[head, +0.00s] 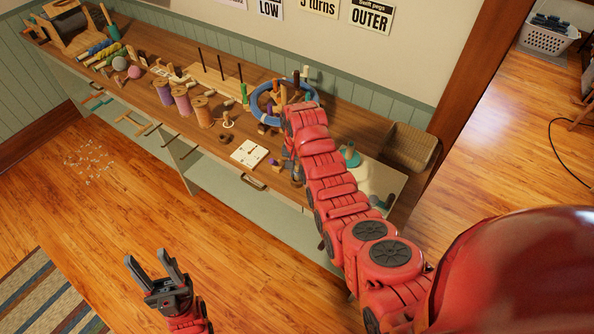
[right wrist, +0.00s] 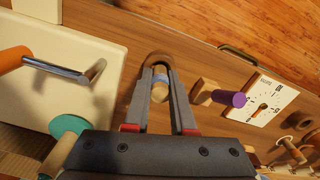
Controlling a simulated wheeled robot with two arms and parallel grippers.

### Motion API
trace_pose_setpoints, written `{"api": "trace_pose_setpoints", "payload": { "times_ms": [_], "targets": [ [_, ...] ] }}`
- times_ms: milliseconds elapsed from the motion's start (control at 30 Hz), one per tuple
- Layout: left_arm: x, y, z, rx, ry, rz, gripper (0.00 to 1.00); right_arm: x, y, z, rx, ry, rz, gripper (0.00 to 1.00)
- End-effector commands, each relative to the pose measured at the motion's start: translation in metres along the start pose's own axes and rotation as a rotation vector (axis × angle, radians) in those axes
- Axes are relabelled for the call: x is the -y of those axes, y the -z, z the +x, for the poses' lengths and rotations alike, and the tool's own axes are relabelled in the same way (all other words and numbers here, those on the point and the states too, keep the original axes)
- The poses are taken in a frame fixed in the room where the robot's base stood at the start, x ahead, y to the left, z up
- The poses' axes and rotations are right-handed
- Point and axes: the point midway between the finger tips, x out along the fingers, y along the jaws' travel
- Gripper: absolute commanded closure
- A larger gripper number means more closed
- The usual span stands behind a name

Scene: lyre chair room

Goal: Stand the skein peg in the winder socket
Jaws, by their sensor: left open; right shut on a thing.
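My right gripper (right wrist: 160,72) is shut on a short pale wooden piece with a blue-grey band (right wrist: 160,82), which looks like the skein peg. A brown rounded wooden shape (right wrist: 159,57) shows just beyond the fingertips; I cannot tell whether it is the winder socket or touches the held piece. In the head view my right gripper (head: 294,168) points down over the bench's front part, and the held piece is too small to make out. My left gripper (head: 149,258) is open and empty, low over the floor, away from the bench.
A cream machine (right wrist: 60,75) with a metal crank lies left of the fingers. A purple-ended wooden piece (right wrist: 230,98) and a white dial card (right wrist: 266,100) lie right. A blue ring (head: 258,104), several spools (head: 182,101) and a wicker basket (head: 410,147) crowd the bench (head: 232,185).

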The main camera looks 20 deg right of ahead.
Motion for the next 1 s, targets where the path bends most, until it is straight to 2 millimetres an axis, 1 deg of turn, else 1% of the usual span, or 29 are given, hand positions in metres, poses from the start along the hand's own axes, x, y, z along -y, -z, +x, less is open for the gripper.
{"api": "trace_pose_setpoints", "payload": {
  "times_ms": [367, 400, 467, 500, 567, 867, 1000],
  "targets": [
    [-0.0004, -0.0012, -0.0075, 0.0, 0.0, 0.0, 0.5, 0.0002, 0.0001, 0.0103, 0.0, 0.0, 0.0, 1.0],
    [-0.0003, -0.0011, -0.0063, 0.0, 0.0, 0.0, 0.5, 0.0002, 0.0001, 0.0089, -0.001, 0.001, 0.0, 0.7],
    [-0.0003, -0.001, -0.0062, 0.0, 0.0, 0.0, 0.5, 0.0001, 0.0001, 0.0089, 0.0, 0.0, 0.0, 0.59],
    [-0.0003, -0.001, -0.0061, 0.0, 0.0, 0.0, 0.5, 0.0, 0.0, 0.009, 0.0, 0.0, 0.0, 0.52],
    [-0.0003, -0.001, -0.0062, 0.0, 0.0, 0.0, 0.5, 0.0001, 0.0, 0.009, 0.0, 0.0, 0.0, 0.42],
    [-0.0003, -0.0011, -0.0064, 0.0, 0.0, 0.0, 0.5, 0.0, 0.0, 0.0087, 0.0, 0.0, 0.0, 0.42],
    [-0.0004, -0.0015, -0.0085, 0.0, 0.0, 0.0, 0.5, 0.0002, 0.0003, 0.0049, 0.0, 0.0, 0.0, 0.42]
  ]
}}
